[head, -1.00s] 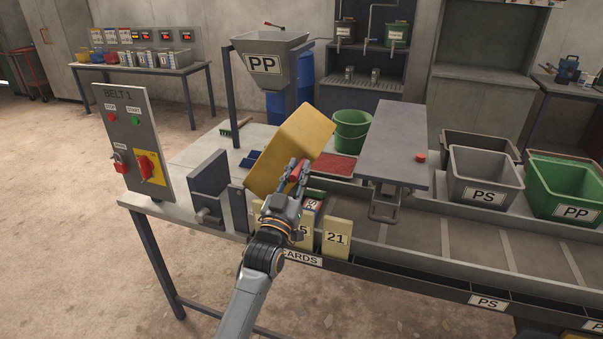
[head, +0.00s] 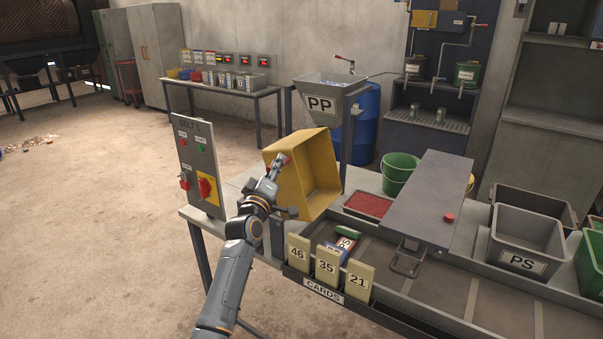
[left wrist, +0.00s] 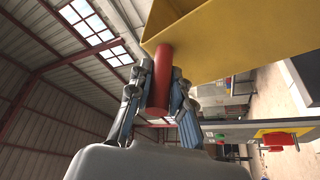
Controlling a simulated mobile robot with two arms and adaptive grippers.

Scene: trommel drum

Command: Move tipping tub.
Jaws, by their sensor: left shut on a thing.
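The tipping tub is a yellow box (head: 318,181) with a red grip. In the head view it is held tilted above the bench's left part, in front of the PP hopper, its open side turned to the right. My left gripper (head: 275,167) is at its left side, shut on the red grip. In the left wrist view, the fingers (left wrist: 162,90) close around the red grip (left wrist: 163,72), with the yellow tub (left wrist: 230,40) just above. The tub's floor is partly hidden. My right gripper is not in view.
The BELT 1 panel (head: 198,165) stands left of the tub. The PP hopper (head: 328,112) and a blue drum (head: 368,125) are behind. A red-filled tray (head: 368,205), green bucket (head: 400,172) and grey raised plate (head: 430,200) lie to the right. Numbered cards (head: 327,265) stand in front.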

